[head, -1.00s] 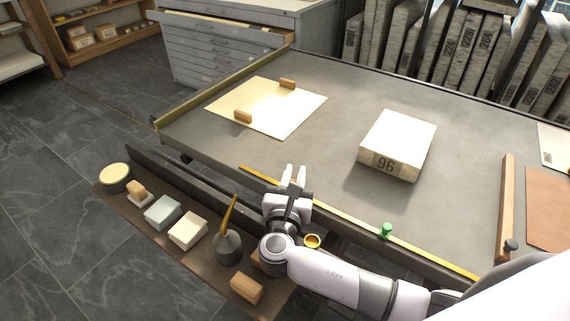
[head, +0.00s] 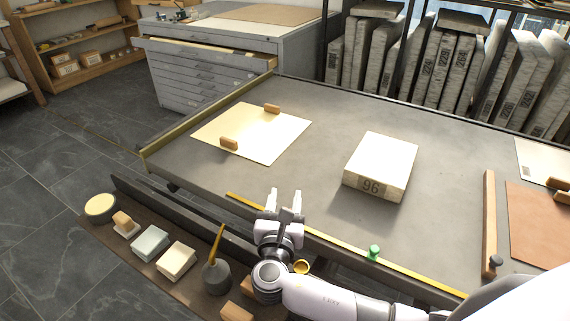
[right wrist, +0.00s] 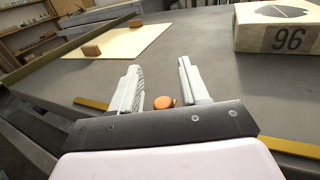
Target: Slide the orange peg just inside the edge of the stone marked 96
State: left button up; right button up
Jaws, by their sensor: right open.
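The stone marked 96 (head: 381,163) is a pale block lying on the grey table, its number facing the front; it also shows at the upper right of the right wrist view (right wrist: 278,36). The orange peg (right wrist: 163,102) shows its round top low between the finger bases in the right wrist view; in the head view I cannot make it out, with my gripper in that area. My right gripper (head: 285,202) is open at the table's front edge, left of and nearer than the stone. Its fingers (right wrist: 158,68) are apart with nothing between their tips. My left gripper is out of view.
A green peg (head: 374,252) stands by the yellow strip (head: 330,245) along the table's front edge. A cream sheet (head: 262,137) with two wooden blocks lies at left. A wooden bar (head: 489,215) lies at right. The tabletop between sheet and stone is clear.

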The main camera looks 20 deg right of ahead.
pick_arm(q)
jog(key=p, duration=0.1)
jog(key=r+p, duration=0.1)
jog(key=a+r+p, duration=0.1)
jog(key=p, duration=0.1)
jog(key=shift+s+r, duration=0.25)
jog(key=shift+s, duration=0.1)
pick_arm(e)
notch_tip(320, 180, up, 19)
